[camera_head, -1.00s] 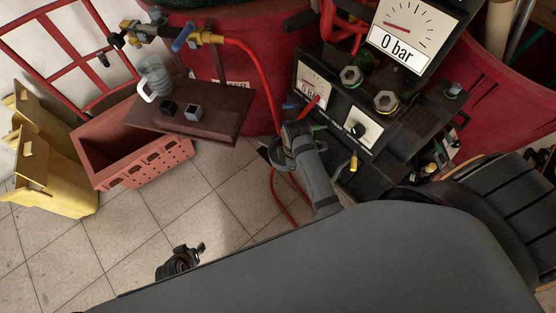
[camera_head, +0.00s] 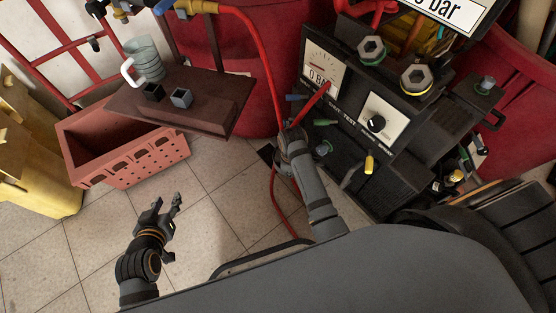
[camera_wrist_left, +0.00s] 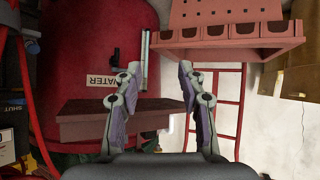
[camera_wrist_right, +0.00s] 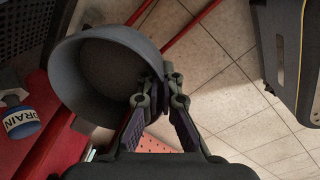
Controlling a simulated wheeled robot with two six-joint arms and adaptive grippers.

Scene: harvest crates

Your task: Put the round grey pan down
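The round grey pan (camera_wrist_right: 100,75) shows in the right wrist view as a deep, empty-looking bowl, with its opening partly facing the camera. My right gripper (camera_wrist_right: 160,77) has one finger inside the pan and one outside, closed on its wall near the rim. In the head view my right arm reaches toward the gauge panel; its fingers and the pan cannot be made out there. My left gripper (camera_head: 168,203) is open and empty above the tiled floor; its spread fingers also show in the left wrist view (camera_wrist_left: 158,75).
A brown shelf (camera_head: 215,95) holds a glass mug (camera_head: 146,62) and two small cubes. A pink crate (camera_head: 130,165) stands below it. The gauge panel (camera_head: 355,110), a red hose (camera_head: 262,70) and a red barrel (camera_head: 190,40) are close to my right arm. Floor is clear near my left gripper.

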